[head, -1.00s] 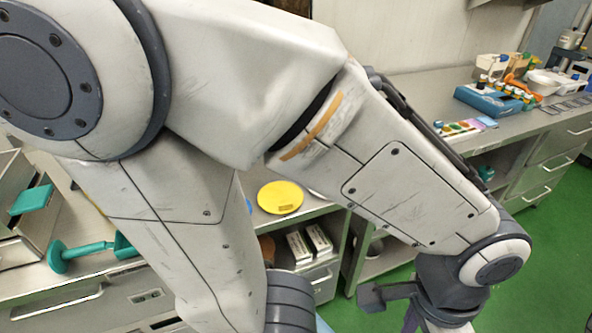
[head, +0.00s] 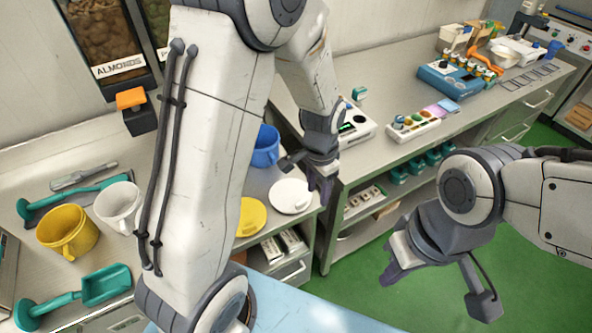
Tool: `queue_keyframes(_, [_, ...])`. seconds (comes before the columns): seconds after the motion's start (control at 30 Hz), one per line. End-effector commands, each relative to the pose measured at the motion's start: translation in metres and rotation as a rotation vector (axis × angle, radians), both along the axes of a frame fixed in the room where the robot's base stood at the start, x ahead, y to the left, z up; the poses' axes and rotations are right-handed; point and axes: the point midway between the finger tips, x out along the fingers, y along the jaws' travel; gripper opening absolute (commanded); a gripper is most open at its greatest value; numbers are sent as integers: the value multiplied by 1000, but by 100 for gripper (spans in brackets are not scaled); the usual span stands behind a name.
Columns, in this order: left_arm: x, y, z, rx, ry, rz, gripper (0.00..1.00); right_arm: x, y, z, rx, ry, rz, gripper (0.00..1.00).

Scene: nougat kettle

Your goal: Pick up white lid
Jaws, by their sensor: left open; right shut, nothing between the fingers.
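The white lid (head: 291,197) is a flat round disc. It lies on the grey counter near its front edge, right of a yellow lid (head: 251,218). My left gripper (head: 308,177) is open and empty, over the back right side of the white lid, and its fingers cover a little of the rim. I cannot tell its exact height above the lid. My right gripper (head: 396,268) is shut and empty, over the green floor in front of the counter.
A blue jug (head: 266,147) stands behind the lids. A white device (head: 353,125) stands behind my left gripper. A yellow jug (head: 68,235), a white jug (head: 120,206) and teal scoops (head: 106,285) are at left. The floor at right is open.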

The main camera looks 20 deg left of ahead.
Motion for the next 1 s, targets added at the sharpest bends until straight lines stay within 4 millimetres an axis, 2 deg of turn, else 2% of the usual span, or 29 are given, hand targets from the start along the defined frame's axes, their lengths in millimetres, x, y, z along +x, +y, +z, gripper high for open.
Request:
queue_keyframes(0.03, [10, 18, 4, 5, 12, 13, 50, 0, 0, 23, 0, 0, 0, 0])
queue_keyframes(0.13, [24, 42, -9, 10, 15, 12, 50, 0, 0, 36, 0, 0, 0, 0])
queue_keyframes(0.27, [31, 59, -22, 13, 17, 10, 50, 0, 0, 43, 0, 0, 0, 0])
queue_keyframes(0.6, [33, 62, -69, 13, 19, 4, 50, 0, 0, 53, -1, 1, 1, 0])
queue_keyframes(0.83, [34, 61, -82, 13, 15, 5, 50, 0, 0, 58, -1, 1, 2, 0])
queue_keyframes(1.0, [33, 63, -99, 13, 19, 5, 50, 0, 0, 73, 0, 0, 4, 0])
